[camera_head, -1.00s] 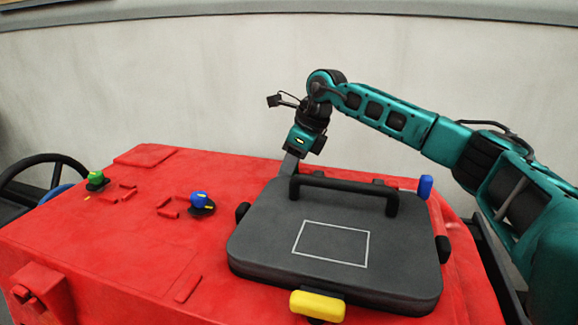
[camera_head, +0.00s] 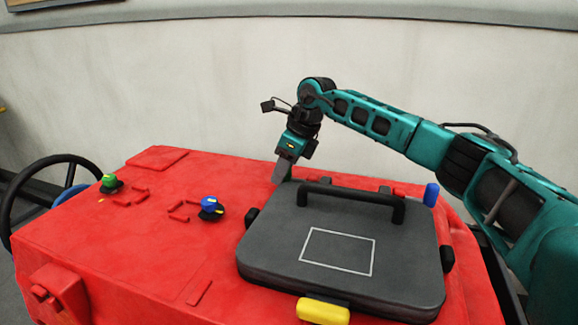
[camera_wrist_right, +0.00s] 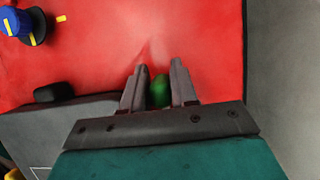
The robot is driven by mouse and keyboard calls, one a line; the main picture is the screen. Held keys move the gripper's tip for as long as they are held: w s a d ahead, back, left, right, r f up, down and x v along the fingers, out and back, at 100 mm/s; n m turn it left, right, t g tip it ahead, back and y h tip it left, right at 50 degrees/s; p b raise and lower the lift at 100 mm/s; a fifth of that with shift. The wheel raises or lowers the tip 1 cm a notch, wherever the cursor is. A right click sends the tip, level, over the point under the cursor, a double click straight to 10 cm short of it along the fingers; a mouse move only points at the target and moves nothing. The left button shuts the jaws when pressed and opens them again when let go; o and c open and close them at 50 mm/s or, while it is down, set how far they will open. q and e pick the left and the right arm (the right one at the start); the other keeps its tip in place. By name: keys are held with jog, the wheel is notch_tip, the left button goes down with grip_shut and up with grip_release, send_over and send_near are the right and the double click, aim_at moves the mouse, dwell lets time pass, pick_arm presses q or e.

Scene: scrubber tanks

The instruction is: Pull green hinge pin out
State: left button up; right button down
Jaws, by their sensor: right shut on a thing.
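My right gripper (camera_head: 279,176) is at the back left corner of the dark grey lid (camera_head: 270,258), pointing down. In the right wrist view the green hinge pin (camera_wrist_right: 160,93) sits between the two fingers (camera_wrist_right: 160,86), which are shut on it. Only the pin's rounded green part shows there; the rest is hidden by the gripper. In the head view the fingers hide most or all of the pin. The lid is closed flat on the red tank (camera_head: 120,260). My left gripper is not in view.
A black handle (camera_head: 350,198) crosses the lid near the gripper. A blue upright piece (camera_head: 431,194) stands at the lid's back right, and a yellow latch (camera_head: 322,311) at its front. Blue (camera_head: 211,206) and green (camera_head: 110,183) knobs are on the left. A pale wall is behind.

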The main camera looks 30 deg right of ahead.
aim_at(301, 179)
jog(key=shift+w+a+r, duration=0.15)
jog(key=c, duration=1.3)
grip_release()
jog(key=shift+o, duration=0.3)
jog(key=shift+w+a, duration=0.1)
jog(key=p+v, duration=0.2)
jog(key=v, duration=1)
jog(key=shift+d+r, duration=0.2)
jog(key=shift+r, duration=0.15)
